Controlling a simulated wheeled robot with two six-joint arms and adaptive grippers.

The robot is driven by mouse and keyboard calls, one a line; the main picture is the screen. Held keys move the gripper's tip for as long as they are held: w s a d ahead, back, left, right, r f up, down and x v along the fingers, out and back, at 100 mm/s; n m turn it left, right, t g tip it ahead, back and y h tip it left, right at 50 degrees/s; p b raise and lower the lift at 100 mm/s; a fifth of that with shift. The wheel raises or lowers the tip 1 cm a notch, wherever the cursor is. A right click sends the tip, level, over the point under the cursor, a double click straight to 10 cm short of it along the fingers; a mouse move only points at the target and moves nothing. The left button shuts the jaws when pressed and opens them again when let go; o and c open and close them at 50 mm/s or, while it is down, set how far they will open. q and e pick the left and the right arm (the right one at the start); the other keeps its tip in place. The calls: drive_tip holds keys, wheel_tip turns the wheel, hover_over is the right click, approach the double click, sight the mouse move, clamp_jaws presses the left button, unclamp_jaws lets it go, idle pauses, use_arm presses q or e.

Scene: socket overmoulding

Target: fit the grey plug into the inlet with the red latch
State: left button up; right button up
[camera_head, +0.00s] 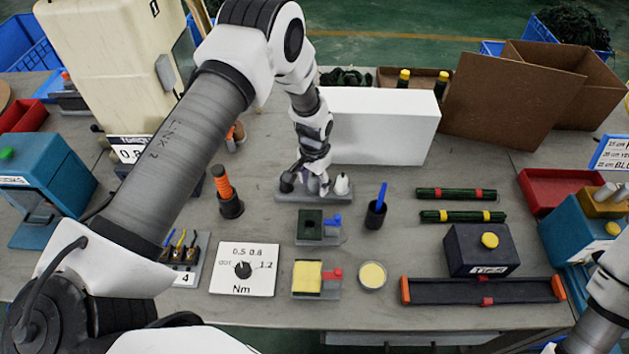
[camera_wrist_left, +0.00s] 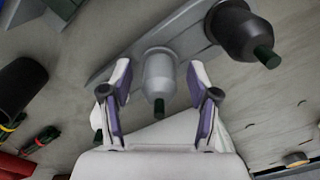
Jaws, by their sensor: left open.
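The grey plug (camera_wrist_left: 160,72) stands on a grey rack (camera_wrist_left: 125,55) with a dark green tip pointing at the wrist camera. My left gripper (camera_head: 318,186) is over the rack; in the left wrist view its open fingers (camera_wrist_left: 160,95) are either side of the plug, with gaps visible. A black plug (camera_head: 287,182) and a white plug (camera_head: 342,184) flank the gripper on the rack (camera_head: 310,197). The inlet with the red latch (camera_head: 335,273) has a yellow block (camera_head: 307,276) and sits at the table's front. My right gripper is out of view.
A dark green inlet with a blue latch (camera_head: 331,219) lies between the rack and the yellow inlet. A black cup with a blue tool (camera_head: 376,214) stands right of it. A white box (camera_head: 380,125) stands behind the rack. A torque dial plate (camera_head: 243,270) lies left.

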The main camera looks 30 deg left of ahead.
use_arm(q)
drive_tip(key=shift+s+r, duration=0.15)
clamp_jaws()
